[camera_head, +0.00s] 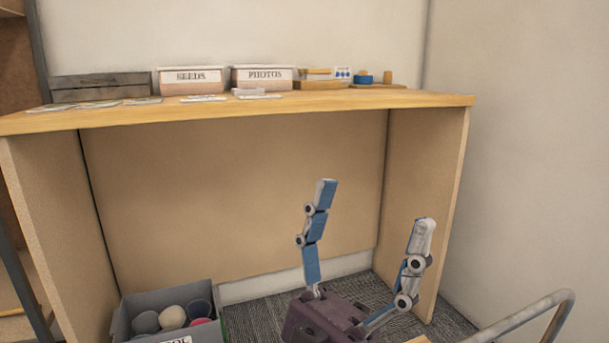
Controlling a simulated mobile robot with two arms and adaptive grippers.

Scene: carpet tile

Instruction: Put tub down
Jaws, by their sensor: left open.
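A grey tub (122,323) with several round balls in it stands on the carpet at the lower left, under the desk. Its white label shows only partly, ending in "OL", and its lower part is cut off by the picture edge. My left gripper (372,203) is at the lower middle, to the right of the tub and apart from it. Its two fingers point up and are spread wide, with nothing between them. Two lidded white tubs, labelled SEEDS (191,88) and PHOTOS (262,84), stand on the desk top. My right gripper is out of view.
The wooden desk (300,106) has side panels and a back panel. On its top lie a dark wooden box (100,86), several flat papers, a wooden tray (321,85) and a blue bowl (364,79). A metal rail (545,303) curves in at lower right. Carpet shows behind my gripper.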

